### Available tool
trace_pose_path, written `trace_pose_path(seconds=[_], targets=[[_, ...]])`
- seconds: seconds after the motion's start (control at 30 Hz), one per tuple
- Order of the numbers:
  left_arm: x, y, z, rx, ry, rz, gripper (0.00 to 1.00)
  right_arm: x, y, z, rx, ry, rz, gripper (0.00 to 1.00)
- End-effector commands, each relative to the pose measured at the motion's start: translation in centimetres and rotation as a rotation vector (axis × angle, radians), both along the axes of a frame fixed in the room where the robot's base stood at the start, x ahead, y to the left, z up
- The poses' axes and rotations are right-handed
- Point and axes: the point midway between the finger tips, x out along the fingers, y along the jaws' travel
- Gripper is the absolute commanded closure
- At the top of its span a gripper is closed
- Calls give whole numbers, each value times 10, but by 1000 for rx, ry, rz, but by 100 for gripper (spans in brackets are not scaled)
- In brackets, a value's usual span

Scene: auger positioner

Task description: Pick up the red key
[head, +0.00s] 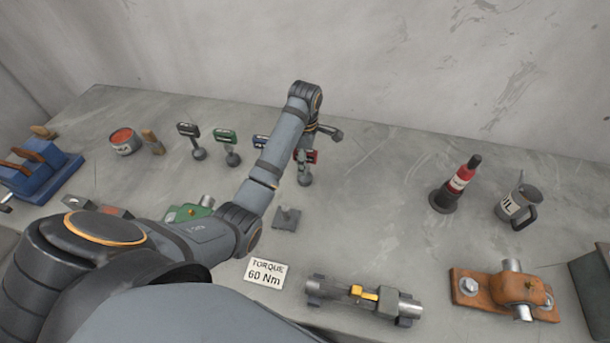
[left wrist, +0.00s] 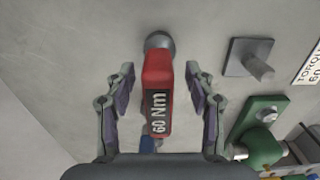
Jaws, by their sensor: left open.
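The red key (head: 313,157) stands on the bench, the rightmost in a row of keys, partly hidden behind my left arm and gripper in the head view. In the left wrist view the red key (left wrist: 157,85) has a black label reading "60 Nm" and a round grey base. My left gripper (head: 305,163) is open at the key. In the left wrist view the fingers of my left gripper (left wrist: 160,70) are on either side of the red head, with a visible gap on each side. My right gripper is not in view.
A black key (head: 189,130), a green key (head: 225,136) and a partly hidden blue key (head: 261,141) stand to the left. A grey plate with a post (head: 287,217) and a "TORQUE 60 Nm" card (head: 265,273) are nearer.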

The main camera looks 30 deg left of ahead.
Motion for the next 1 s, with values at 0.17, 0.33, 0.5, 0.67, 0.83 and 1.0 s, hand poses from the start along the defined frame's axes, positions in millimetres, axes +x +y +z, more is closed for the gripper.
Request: trace_pose_path(seconds=[0.17,0.33,0.5,0.67,0.83,1.0], targets=[[0,-1,-18,-1,0,-1,45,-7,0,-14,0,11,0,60],[0,-1,-17,-1,0,-1,51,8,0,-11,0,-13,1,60],[0,-1,-17,-1,1,-1,74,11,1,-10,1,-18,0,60],[0,-1,-17,-1,1,-1,96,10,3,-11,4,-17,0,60],[0,-1,-16,-1,-1,-1,100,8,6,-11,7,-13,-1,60],[0,-1,-16,-1,-1,-1,100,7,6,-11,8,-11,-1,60]])
